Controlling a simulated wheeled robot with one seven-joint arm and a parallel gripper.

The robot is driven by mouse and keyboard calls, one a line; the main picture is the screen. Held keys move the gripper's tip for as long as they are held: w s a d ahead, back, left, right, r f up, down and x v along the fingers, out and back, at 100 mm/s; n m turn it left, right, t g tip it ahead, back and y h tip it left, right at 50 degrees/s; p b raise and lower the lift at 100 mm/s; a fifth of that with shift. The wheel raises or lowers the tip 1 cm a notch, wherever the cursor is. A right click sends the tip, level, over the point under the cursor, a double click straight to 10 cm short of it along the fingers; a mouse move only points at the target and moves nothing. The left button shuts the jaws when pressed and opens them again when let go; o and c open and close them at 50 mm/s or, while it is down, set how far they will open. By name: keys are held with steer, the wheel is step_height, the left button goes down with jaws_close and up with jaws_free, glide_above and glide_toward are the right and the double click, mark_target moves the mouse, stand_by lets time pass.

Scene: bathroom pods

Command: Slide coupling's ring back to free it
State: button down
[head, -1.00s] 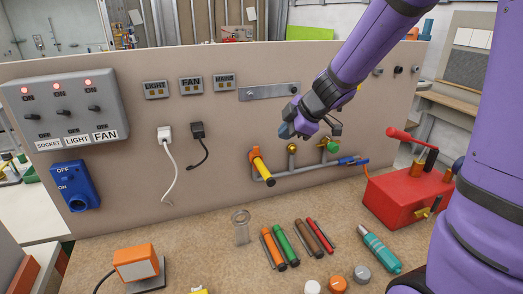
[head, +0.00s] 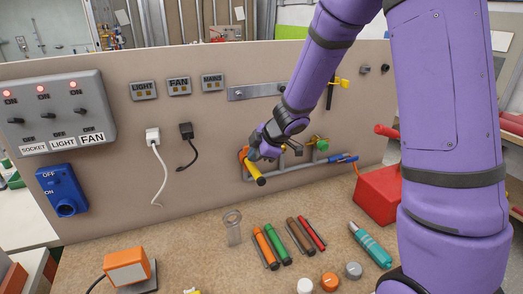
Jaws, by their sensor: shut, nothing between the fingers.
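A grey pipe (head: 290,172) runs along the lower part of the upright panel. At its right end sits a blue coupling (head: 343,158) with an orange hose behind it. Its ring is too small to make out. A yellow-orange handled fitting (head: 256,174) is at the pipe's left end, and a green knob (head: 322,145) stands above its right part. My gripper (head: 256,149) is shut and empty, just above and in front of the yellow-orange fitting, left of the blue coupling. I cannot tell whether it touches the fitting.
A red box (head: 379,195) stands right of the pipe, partly hidden by my arm. Marker-like sticks (head: 289,240), a glass (head: 233,228), a teal tool (head: 370,245) and an orange device (head: 127,268) are on the bench. A grey switch box (head: 57,113) hangs at left.

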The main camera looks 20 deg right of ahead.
mark_target(248, 148)
steer(key=shift+w, duration=1.65)
steer(key=shift+w+r, duration=0.1)
steer(key=shift+w, duration=0.85)
steer(key=shift+r, duration=0.1)
